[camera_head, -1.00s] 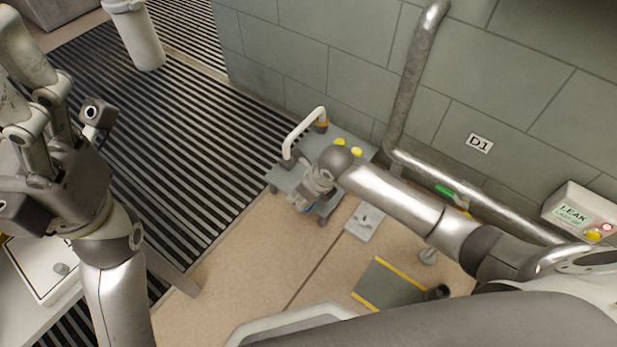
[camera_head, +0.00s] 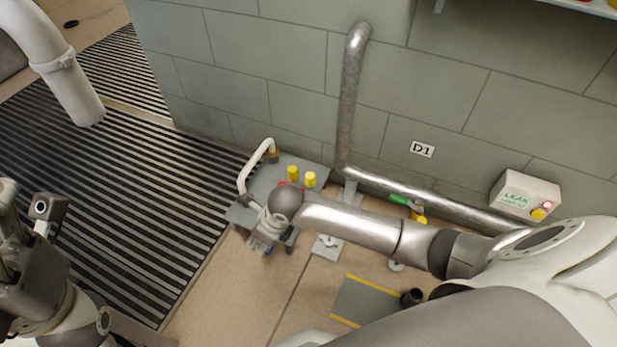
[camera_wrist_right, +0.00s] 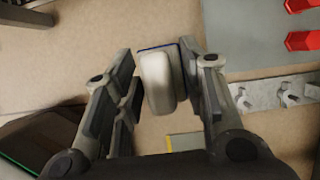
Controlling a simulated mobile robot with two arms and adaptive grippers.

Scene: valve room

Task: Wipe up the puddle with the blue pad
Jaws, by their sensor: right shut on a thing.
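My right gripper (camera_wrist_right: 160,85) is shut on the pale grip of the blue pad (camera_wrist_right: 158,82) in the wrist view. A thin blue edge of the pad shows behind the grip, above the tan floor. In the head view my right gripper (camera_head: 262,242) is low beside the grey stand, partly hidden by its own wrist. I cannot make out the puddle in either view. My left gripper (camera_head: 8,200) is at the left edge of the head view, cut off, and its fingers cannot be judged.
A grey stand (camera_head: 262,190) with yellow and red knobs and a pale curved pipe is close to my right gripper. A metal pipe (camera_head: 350,110) runs along the wall. A leak box (camera_head: 525,195) is at right. A yellow-edged grey plate (camera_head: 365,300) lies on the floor.

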